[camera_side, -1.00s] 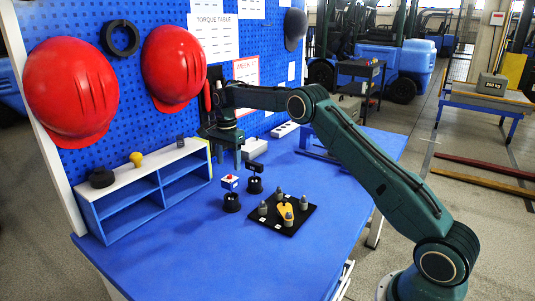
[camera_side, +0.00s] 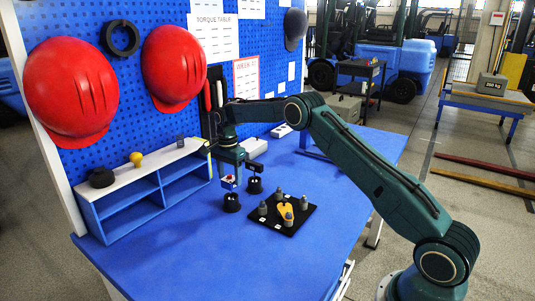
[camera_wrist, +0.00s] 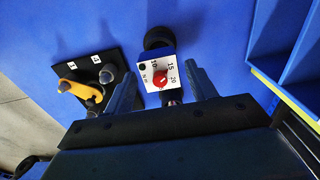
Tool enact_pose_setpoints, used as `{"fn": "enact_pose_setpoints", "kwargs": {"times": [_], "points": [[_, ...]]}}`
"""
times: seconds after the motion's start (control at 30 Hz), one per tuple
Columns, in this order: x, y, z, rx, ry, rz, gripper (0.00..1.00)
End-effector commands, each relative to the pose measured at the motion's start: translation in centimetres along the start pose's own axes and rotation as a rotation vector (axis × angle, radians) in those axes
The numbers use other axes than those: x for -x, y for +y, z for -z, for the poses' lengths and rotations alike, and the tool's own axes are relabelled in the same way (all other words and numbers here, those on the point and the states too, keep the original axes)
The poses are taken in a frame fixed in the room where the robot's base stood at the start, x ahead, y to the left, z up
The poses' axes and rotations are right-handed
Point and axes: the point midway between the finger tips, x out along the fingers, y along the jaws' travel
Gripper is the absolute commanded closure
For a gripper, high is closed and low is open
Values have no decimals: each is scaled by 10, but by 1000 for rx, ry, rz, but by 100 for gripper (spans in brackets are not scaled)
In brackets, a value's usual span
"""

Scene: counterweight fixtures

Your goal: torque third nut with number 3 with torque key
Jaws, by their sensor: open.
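The torque key (camera_wrist: 163,73) has a white face with a red dial and the figures 10, 15 and 20. It stands upright in a black round holder (camera_side: 232,203). My gripper (camera_wrist: 161,84) is open, with its fingers on either side of the key's head; I cannot tell if they touch it. In the side view my gripper (camera_side: 230,179) is low over that holder and partly hides the key. The black plate (camera_side: 268,220) carries several grey nuts on posts, a yellow part (camera_side: 284,210) and small white labels. The plate also shows in the wrist view (camera_wrist: 112,62).
A blue shelf (camera_side: 150,190) with small items is at the left. A pegboard with red helmets (camera_side: 70,90) rises behind. The front of the blue table (camera_side: 200,255) is clear.

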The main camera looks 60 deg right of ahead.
Motion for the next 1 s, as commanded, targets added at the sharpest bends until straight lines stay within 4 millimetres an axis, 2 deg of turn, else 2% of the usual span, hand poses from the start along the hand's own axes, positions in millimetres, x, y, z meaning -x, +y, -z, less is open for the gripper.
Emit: {"fn": "enact_pose_setpoints", "kwargs": {"times": [0.4, 0.87, 1.0], "points": [[-29, 0, 0, 0, -1, -1, 44], [-33, 0, 0, 0, 0, 0, 44], [-33, 0, 0, 0, 0, 0, 71]]}}
